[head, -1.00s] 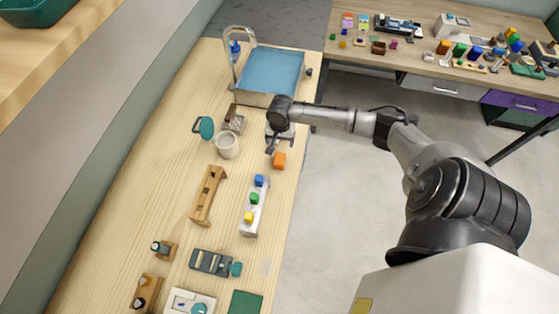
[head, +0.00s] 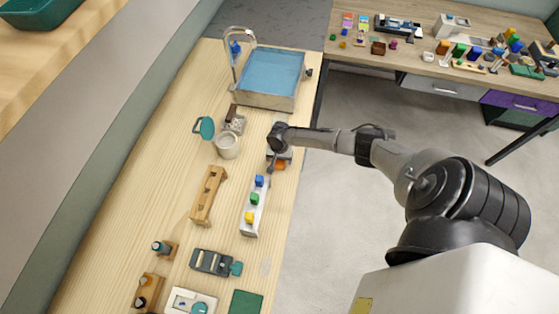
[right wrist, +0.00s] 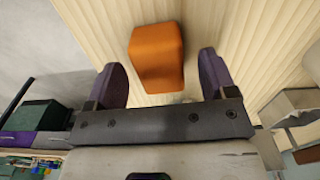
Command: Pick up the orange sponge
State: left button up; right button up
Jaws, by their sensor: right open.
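The orange sponge (right wrist: 157,55) is a small block on the pale wooden table. In the right wrist view it lies ahead of my right gripper (right wrist: 160,62), in line with the gap between its two dark fingers. The fingers are apart and the jaws hold nothing. In the head view the right gripper (head: 271,164) hangs over the sponge (head: 280,166) and hides part of it. Whether the fingers reach down beside the sponge is hard to tell. My left gripper is not in view.
A white block with blue, green and yellow pieces (head: 246,219) stands just in front. A white mug (head: 228,146) and a wooden rack (head: 204,207) are to the left. A blue-filled basin (head: 272,72) is behind. The table's right edge is close to the sponge.

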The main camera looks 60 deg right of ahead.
jog(key=shift+f, duration=0.85)
jog(key=shift+d, duration=0.1)
jog(key=shift+c, duration=0.3)
jog(key=c, duration=0.9)
jog(key=shift+r, duration=0.15)
